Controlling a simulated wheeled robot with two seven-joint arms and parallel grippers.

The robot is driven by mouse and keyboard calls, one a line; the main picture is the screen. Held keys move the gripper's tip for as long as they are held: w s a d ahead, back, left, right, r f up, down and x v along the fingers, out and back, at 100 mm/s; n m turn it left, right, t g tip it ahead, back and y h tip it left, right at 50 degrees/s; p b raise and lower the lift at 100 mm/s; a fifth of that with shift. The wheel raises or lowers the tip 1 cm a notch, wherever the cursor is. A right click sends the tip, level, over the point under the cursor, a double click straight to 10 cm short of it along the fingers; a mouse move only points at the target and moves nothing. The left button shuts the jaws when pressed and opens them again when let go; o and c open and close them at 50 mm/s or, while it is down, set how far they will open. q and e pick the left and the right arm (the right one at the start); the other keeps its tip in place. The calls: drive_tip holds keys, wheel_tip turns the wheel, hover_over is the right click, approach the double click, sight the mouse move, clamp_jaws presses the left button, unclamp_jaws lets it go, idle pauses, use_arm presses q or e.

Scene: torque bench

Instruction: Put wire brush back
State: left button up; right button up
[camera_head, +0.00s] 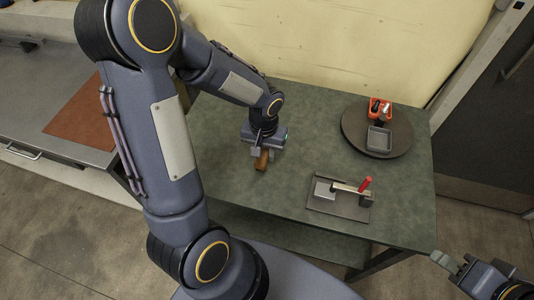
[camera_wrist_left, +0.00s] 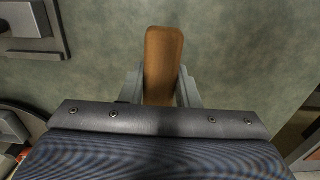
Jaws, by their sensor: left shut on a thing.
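A brown wooden piece, which looks like the wire brush's handle (camera_head: 262,160), is between the fingers of my left gripper (camera_head: 259,153). In the left wrist view the wooden handle (camera_wrist_left: 164,55) sticks out past both fingers (camera_wrist_left: 162,88), which press on its sides. No bristles show. I cannot tell whether it touches the bench or is a little above it. My right gripper (camera_head: 450,262) is at the lower right, off the bench's front corner, with nothing visible in it. Its finger gap is unclear.
The green bench (camera_head: 300,150) has a round dark turntable (camera_head: 350,134) at the back right, bearing an orange holder (camera_head: 379,104) and a grey tray (camera_head: 379,139). A flat fixture with a red handle (camera_head: 366,184) is at the front right. The bench's middle is clear.

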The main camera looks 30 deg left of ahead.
sight(266, 150)
use_arm(q)
drive_tip(key=w+f, duration=0.1)
drive_tip(key=w+a+f, duration=0.1)
drive_tip(key=f, duration=0.1)
drive_tip(key=shift+w+f, duration=0.15)
drive_tip(key=shift+w, duration=0.15)
drive_tip(key=shift+f, duration=1.5)
drive_tip(key=shift+f, duration=0.15)
drive_tip(key=o, duration=1)
wheel_tip(266, 150, up, 12)
drive_tip(key=shift+r, duration=0.15)
drive_tip(key=s+d+r+t+h, duration=0.1)
drive_tip(key=s+r+t, duration=0.1)
drive_tip(key=s, duration=0.3)
drive_tip(key=s+d+r+t+h, duration=0.1)
drive_tip(key=s+d+r, duration=0.1)
drive_tip(key=s+r, duration=0.3)
drive_tip(key=s+d+r+m+t+h, duration=0.1)
drive_tip(key=s+r+t, duration=0.1)
drive_tip(key=s+r, duration=0.2)
drive_tip(key=shift+s+d+t+h, duration=0.15)
drive_tip(key=shift+s+t+h, duration=0.2)
drive_tip(key=shift+s, duration=1.05)
